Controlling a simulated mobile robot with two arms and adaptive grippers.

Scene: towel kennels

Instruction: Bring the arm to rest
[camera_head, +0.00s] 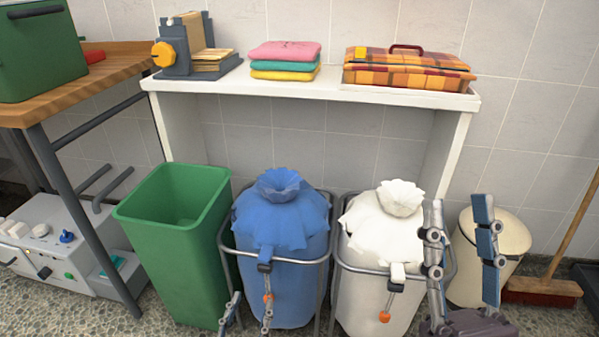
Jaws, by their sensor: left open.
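My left gripper (252,297) shows only at the bottom edge, in front of the green bin and the blue bag. Its two fingers are apart, with nothing seen between them. My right gripper (459,204) points up at the lower right, its two fingers wide apart and empty. One finger overlaps the white bag's right side in the picture, the other the cream bin. The blue bag (290,240) and the white bag (375,242) stand upright in metal frames, gathered at the top. An orange toggle hangs in front of each. Most of both arms is out of view.
A white shelf (300,88) behind holds folded towels (285,60), a checked bundle (410,72) and a grey device with an orange knob (180,50). A green bin (172,245) stands left. A cream bin (497,285) and a broom (545,290) are right.

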